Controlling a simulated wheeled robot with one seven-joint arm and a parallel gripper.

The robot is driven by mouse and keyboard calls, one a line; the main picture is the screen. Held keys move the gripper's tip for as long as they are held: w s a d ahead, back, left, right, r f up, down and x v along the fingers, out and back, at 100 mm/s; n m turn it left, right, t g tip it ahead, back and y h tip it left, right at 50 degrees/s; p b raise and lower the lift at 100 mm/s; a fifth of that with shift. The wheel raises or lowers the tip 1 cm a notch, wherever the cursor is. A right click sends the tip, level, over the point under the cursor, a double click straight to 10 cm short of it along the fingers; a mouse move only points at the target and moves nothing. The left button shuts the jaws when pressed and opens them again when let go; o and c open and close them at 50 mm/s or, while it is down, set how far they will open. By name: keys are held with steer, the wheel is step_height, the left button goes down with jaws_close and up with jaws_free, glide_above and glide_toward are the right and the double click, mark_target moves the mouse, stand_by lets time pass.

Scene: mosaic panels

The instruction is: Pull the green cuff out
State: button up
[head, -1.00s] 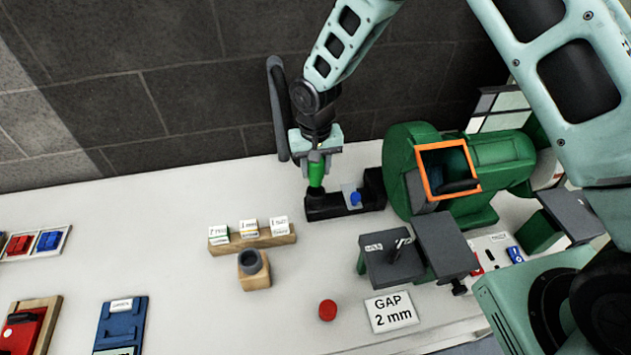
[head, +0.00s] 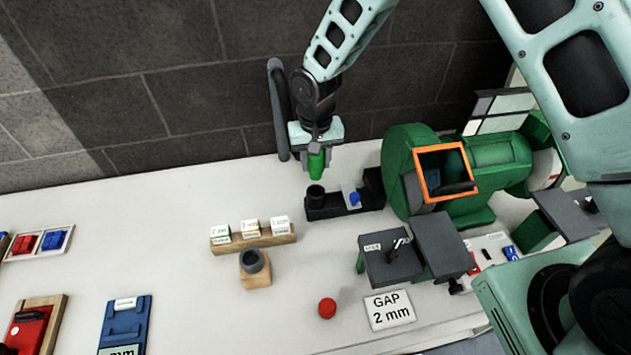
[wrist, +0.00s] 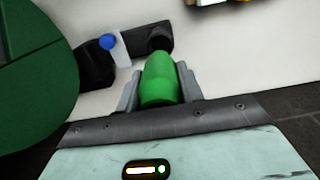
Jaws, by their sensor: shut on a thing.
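My gripper (head: 316,160) is shut on the green cuff (head: 317,163) and holds it in the air. The cuff is above the black holder (head: 338,209), apart from it, near the holder's round dark socket (head: 315,193). In the wrist view the green cuff (wrist: 160,80) sits between the two grey fingers, and the dark socket (wrist: 158,38) shows just beyond it. A blue-topped piece with a white tag (head: 354,197) stands on the same holder, to the right of the socket.
A green grinder (head: 410,145) with an orange-framed opening stands right of the holder. A wooden block with several labelled cards (head: 252,240), a cup on a wooden block (head: 254,267), a red knob (head: 327,308) and a "GAP 2 mm" card (head: 389,309) are in front.

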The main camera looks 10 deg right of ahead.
steer(key=shift+r+p, duration=0.95)
steer(key=shift+r, duration=0.75)
